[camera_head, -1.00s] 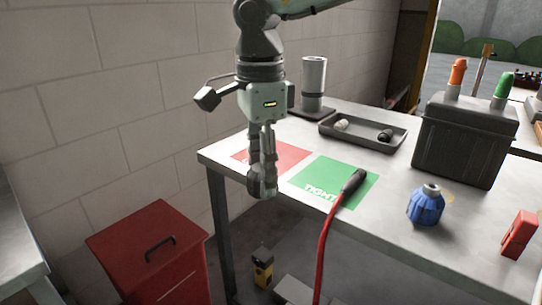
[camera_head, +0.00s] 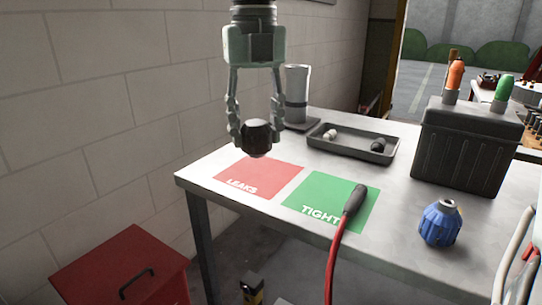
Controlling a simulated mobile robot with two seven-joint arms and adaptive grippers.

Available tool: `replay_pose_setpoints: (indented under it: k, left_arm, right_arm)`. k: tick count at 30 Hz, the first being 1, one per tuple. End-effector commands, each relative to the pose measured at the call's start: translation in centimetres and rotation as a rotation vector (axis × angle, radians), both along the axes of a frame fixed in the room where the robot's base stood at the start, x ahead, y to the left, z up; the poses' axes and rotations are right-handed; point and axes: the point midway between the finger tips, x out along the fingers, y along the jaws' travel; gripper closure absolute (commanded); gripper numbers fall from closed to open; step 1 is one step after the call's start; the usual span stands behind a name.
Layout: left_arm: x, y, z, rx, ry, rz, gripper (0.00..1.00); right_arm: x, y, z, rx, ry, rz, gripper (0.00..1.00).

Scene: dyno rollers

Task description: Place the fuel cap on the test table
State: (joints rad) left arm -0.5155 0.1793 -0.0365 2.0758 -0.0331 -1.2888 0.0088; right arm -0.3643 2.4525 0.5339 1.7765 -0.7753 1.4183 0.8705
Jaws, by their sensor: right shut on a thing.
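The fuel cap (camera_head: 257,139) is a dark, rounded piece held between the fingertips of my right gripper (camera_head: 256,128). The gripper hangs downward and is shut on the cap. In this view the cap appears just above the far edge of the red LEAKS square, apparently raised off the surface. The test table (camera_head: 405,236) is a light grey top with a red LEAKS square (camera_head: 262,176) and a green TIGHT square (camera_head: 318,194). My left gripper is not in view.
A red hose with a black end (camera_head: 354,200) lies over the green square. A grey tray (camera_head: 352,151) with small pieces, a metal cylinder (camera_head: 297,95), a black box (camera_head: 464,145) and a blue fitting (camera_head: 440,223) stand on the table. A red cabinet (camera_head: 110,262) stands at lower left.

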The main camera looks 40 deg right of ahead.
Motion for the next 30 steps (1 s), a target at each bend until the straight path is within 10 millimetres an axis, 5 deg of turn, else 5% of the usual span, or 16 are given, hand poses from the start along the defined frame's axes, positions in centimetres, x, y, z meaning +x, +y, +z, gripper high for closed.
replay_pose_setpoints:
  k: [9, 22, 30]
  left_arm:
    - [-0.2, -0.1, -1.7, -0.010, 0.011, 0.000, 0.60]
    - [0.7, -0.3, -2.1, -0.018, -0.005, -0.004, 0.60]
    - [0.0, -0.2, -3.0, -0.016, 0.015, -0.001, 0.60]
  right_arm:
    - [2.7, -4.9, -3.3, 0.001, 0.000, 0.000, 0.91]
    - [3.0, -5.3, -7.5, 0.000, 0.000, 0.003, 0.91]
    - [3.0, -5.3, -7.7, -0.001, -0.003, 0.003, 0.91]
